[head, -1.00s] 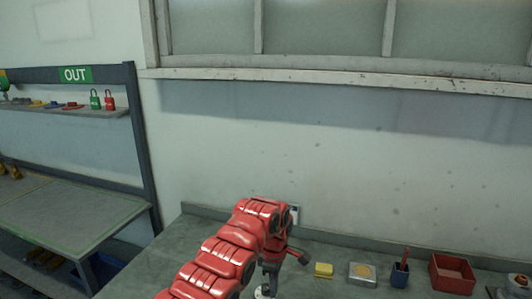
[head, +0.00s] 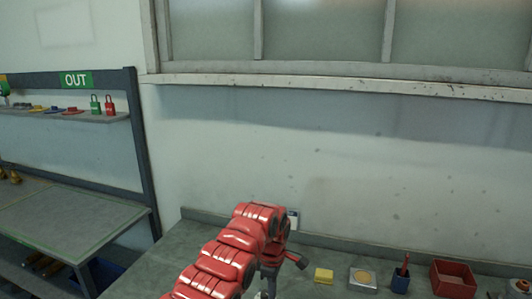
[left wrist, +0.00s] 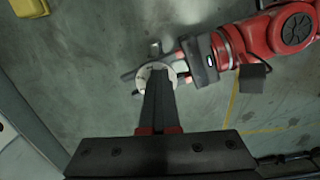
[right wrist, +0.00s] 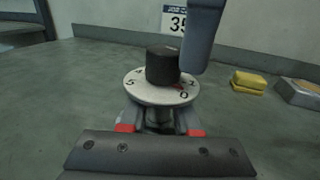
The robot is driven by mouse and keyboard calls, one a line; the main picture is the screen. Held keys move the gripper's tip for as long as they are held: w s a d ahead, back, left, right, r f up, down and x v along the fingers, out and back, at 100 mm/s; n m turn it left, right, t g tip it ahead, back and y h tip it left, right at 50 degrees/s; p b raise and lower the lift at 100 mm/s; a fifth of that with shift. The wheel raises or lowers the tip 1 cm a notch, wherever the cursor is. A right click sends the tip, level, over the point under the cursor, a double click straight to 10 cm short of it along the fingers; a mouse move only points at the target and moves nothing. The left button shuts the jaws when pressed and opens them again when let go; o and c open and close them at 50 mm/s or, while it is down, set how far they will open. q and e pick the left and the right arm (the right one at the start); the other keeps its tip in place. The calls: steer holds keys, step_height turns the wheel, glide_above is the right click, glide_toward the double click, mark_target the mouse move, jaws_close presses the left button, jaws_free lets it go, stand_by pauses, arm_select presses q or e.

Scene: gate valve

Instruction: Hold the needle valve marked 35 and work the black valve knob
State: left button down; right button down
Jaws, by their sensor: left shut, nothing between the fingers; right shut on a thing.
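The needle valve's white dial (right wrist: 155,90) carries numbers, with a red mark near 0 and 1. The black knob (right wrist: 162,67) stands upright on it. My right gripper (right wrist: 160,128) is shut on the valve body below the dial; it shows from above in the left wrist view (left wrist: 182,68). My left gripper (left wrist: 158,85) points down over the valve, its fingers shut together and empty. In the right wrist view its finger overlaps the knob's right edge; whether they touch I cannot tell. In the head view the valve is mostly cut off at the bottom.
A card marked 35 (right wrist: 174,22) is on the wall behind. A tool bench (head: 70,215) stands at left.

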arm_select(q)
steer(key=shift+w+a, duration=0.2)
steer(key=shift+a, duration=0.2)
arm_select(e)
steer(key=shift+d, duration=0.15)
arm_select(q)
steer(key=shift+s+d, duration=0.25)
step_height(320, 180, up, 6)
steer(key=shift+d, duration=0.2)
steer(key=shift+s, duration=0.1)
arm_select(e)
steer(key=c, duration=0.6)
jaws_free()
steer(key=shift+o, duration=0.2)
